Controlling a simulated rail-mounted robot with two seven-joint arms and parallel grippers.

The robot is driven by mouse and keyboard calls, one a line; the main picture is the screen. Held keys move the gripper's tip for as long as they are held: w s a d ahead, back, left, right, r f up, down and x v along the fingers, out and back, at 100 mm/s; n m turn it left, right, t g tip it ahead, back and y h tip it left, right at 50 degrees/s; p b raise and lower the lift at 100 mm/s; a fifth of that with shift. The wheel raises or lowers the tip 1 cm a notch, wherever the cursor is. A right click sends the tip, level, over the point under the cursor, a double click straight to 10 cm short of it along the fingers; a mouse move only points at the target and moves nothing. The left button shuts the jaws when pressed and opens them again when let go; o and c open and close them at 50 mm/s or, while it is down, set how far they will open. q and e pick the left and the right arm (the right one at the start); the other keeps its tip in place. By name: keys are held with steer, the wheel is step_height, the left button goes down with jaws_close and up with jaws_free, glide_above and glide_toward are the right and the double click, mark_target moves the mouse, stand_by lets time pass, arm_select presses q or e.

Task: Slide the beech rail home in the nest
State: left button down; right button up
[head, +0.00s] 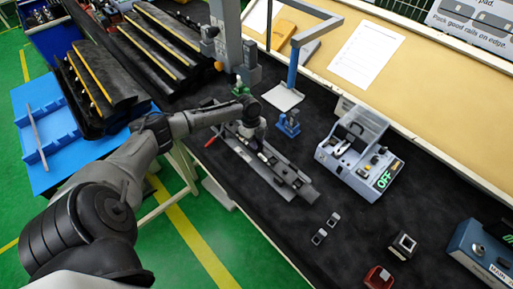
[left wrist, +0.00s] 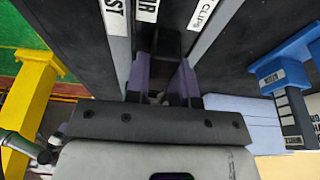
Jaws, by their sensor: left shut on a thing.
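The nest (head: 300,189) is a long, narrow grey fixture lying at a slant on the dark bench, with several small blocks and light pieces along it. My left gripper (head: 257,138) is at its upper-left part. In the left wrist view the two purple-grey fingers (left wrist: 165,88) are close together around a narrow dark piece (left wrist: 169,42) that runs away from the camera. This appears to be the rail, but its beech colour does not show. The gripper hides the held part, and I cannot tell how far the rail sits in the nest. My right gripper is not in view.
A blue stand (head: 288,124) and a grey device with an OFF display (head: 360,160) stand right of the nest. A grey post (head: 228,40) rises behind it. Two small metal parts (head: 326,228) lie in front. Racks of long yellow-edged strips (head: 160,35) are at upper left.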

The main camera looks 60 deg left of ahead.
arm_select(q)
steer(key=shift+s+a, duration=0.15)
steer(key=shift+a, duration=0.45)
steer(key=shift+s+a+f+b, duration=0.15)
steer(key=shift+a+b, duration=0.15)
steer(key=shift+a, duration=0.4)
steer(key=c, duration=1.1)
jaws_free()
steer(key=shift+s, duration=0.1)
steer(key=shift+o, duration=1.1)
